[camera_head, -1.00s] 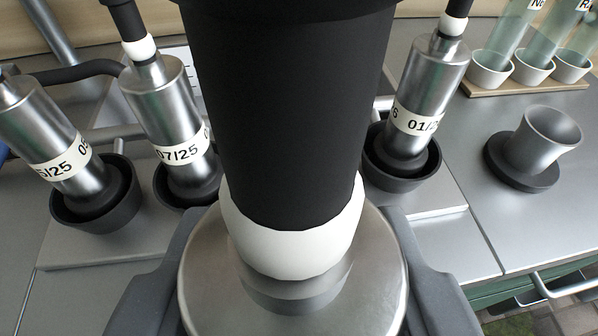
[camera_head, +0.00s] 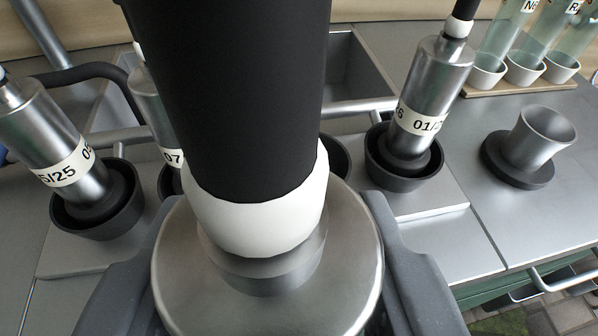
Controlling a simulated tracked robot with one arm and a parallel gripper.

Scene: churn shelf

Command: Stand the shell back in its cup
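My gripper (camera_head: 265,240) is shut on a metal shell (camera_head: 265,300), one dark finger on each side. This shell has a white collar and a thick black hose on top that fill the middle of the view. Its lower end is hidden. Behind it on the right, part of a dark cup (camera_head: 341,160) shows; its inside is mostly hidden. Other labelled shells stand tilted in dark cups: one at left (camera_head: 45,140), one partly hidden behind the hose (camera_head: 160,120), and one at right (camera_head: 430,95) in its cup (camera_head: 405,180).
A flared metal funnel (camera_head: 540,140) stands on a dark base at right. Glass tubes in white cups (camera_head: 525,68) stand at the back right. A metal basin (camera_head: 358,75) and a rail lie behind the cups.

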